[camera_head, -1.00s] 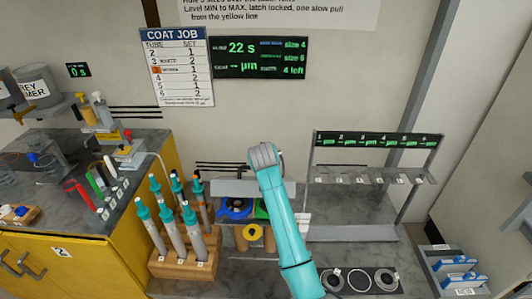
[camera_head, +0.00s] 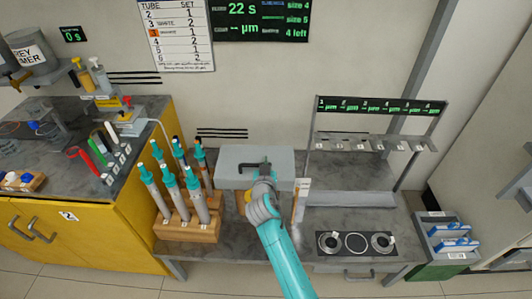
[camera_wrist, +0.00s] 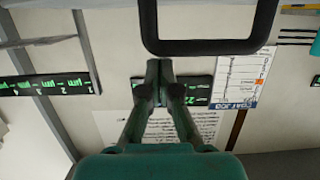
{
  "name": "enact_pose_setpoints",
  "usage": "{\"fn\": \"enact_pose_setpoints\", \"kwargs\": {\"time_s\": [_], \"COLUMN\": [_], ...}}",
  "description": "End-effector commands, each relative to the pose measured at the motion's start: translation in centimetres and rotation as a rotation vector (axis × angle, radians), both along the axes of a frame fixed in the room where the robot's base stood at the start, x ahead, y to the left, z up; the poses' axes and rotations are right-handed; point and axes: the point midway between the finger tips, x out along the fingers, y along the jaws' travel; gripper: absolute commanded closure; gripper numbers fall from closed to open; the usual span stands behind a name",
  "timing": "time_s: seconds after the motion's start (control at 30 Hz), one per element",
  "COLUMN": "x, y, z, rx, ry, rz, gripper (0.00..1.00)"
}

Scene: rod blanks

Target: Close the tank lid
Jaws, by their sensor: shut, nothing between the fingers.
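The tank lid (camera_head: 230,160) is a pale grey panel with a black bar handle at the middle of the bench in the head view. The black handle (camera_wrist: 210,46) crosses the top of the wrist view, close to my fingers. My gripper (camera_wrist: 160,68) is shut and empty, with its fingertips just below the handle in that picture. The tank body is mostly hidden.
A wooden rack (camera_head: 190,229) with several teal-capped tubes stands close left of the lid. A gauge stand (camera_head: 350,199) is to the right, with a panel of round fixtures (camera_head: 357,243) in front. A yellow cabinet (camera_head: 95,240) is at the left.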

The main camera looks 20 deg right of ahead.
Motion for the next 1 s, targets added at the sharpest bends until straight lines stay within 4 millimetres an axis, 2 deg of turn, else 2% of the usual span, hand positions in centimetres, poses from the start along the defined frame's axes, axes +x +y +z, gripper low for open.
{"fn": "enact_pose_setpoints", "kwargs": {"time_s": [0.53, 0.83, 1.0], "x": [-1.0, -1.0, -0.4], "y": [0.3, 0.3, 0.3], "z": [-2.2, -2.2, -1.0], "rx": [0.001, 0.003, 0.005], "ry": [0.017, 0.018, 0.012], "rz": [-0.002, -0.002, -0.001], "gripper": [1.00, 1.00, 1.00]}}
